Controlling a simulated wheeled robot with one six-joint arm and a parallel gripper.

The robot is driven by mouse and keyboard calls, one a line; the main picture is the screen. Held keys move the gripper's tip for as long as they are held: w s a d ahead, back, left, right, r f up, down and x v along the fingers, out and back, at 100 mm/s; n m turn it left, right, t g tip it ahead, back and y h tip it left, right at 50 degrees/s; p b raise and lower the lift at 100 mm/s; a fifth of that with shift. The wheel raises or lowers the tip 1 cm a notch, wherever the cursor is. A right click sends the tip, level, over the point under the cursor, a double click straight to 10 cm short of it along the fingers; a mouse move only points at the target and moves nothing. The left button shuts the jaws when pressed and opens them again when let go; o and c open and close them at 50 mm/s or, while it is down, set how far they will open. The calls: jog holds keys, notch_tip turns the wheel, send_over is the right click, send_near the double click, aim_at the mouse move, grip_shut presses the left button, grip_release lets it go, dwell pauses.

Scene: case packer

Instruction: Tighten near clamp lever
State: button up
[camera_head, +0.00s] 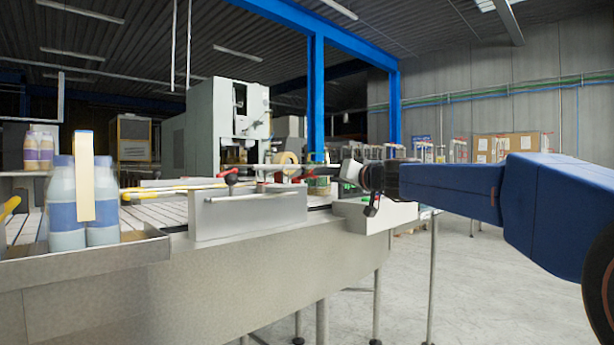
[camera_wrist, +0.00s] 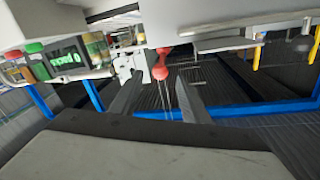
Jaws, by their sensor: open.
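A red clamp lever (camera_wrist: 160,66) with rounded ends shows in the wrist view, against the edge of a pale plate. The red lever lies in line with the gap, seemingly beyond the fingertips, and no contact is visible. In the head view my gripper (camera_head: 345,171) is small and reaches left beside the plate.
The grey plate (camera_head: 250,214) carries a horizontal rod and stands along the conveyor edge. White bottles with blue labels (camera_head: 66,212) stand in a metal tray at left. The floor at right is open.

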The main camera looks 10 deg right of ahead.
aim_at(305, 176)
jog(key=x, duration=1.1)
jog(key=shift+w+a, duration=0.15)
grip_shut()
